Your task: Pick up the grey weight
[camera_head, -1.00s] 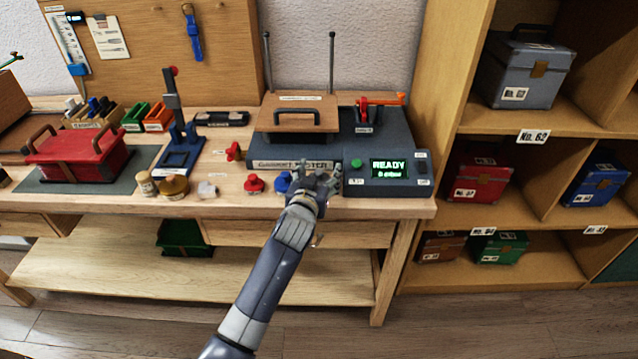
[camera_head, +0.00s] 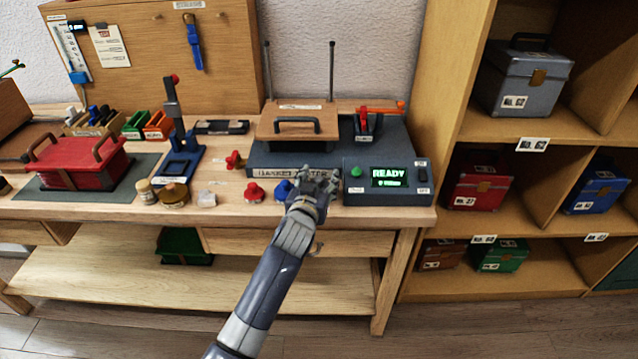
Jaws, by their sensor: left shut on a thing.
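My left gripper (camera_head: 318,187) is at the front edge of the bench, just in front of the dark tester (camera_head: 348,157). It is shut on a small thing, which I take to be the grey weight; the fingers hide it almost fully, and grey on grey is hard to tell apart. A blue weight (camera_head: 283,189) stands just left of the gripper, and a red weight (camera_head: 254,193) stands left of that. My right gripper is not in view.
The tester's green screen (camera_head: 389,176) reads READY. A clear small piece (camera_head: 207,199), a brass tin (camera_head: 174,194) and a red case (camera_head: 75,164) stand further left on the bench (camera_head: 228,207). Shelves (camera_head: 520,226) with several cases stand at the right.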

